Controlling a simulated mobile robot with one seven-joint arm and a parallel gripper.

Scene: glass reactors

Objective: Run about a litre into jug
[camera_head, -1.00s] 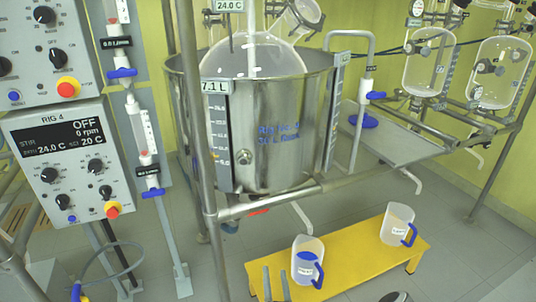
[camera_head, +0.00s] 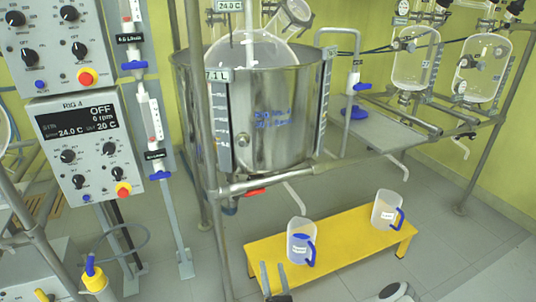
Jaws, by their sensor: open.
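Two clear jugs with blue handles stand upright on a low yellow bench: the left jug (camera_head: 299,243) and the right jug (camera_head: 386,211). Each has a white label, too small to read surely. The pipe's end is near the left jug's top. My gripper (camera_head: 275,277) is open and empty at the bottom edge, in front of the left jug.
The yellow bench (camera_head: 270,259) is clear between the jugs. A steel frame post (camera_head: 207,120) rises before the vessel. Glass reactors (camera_head: 482,68) hang right.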

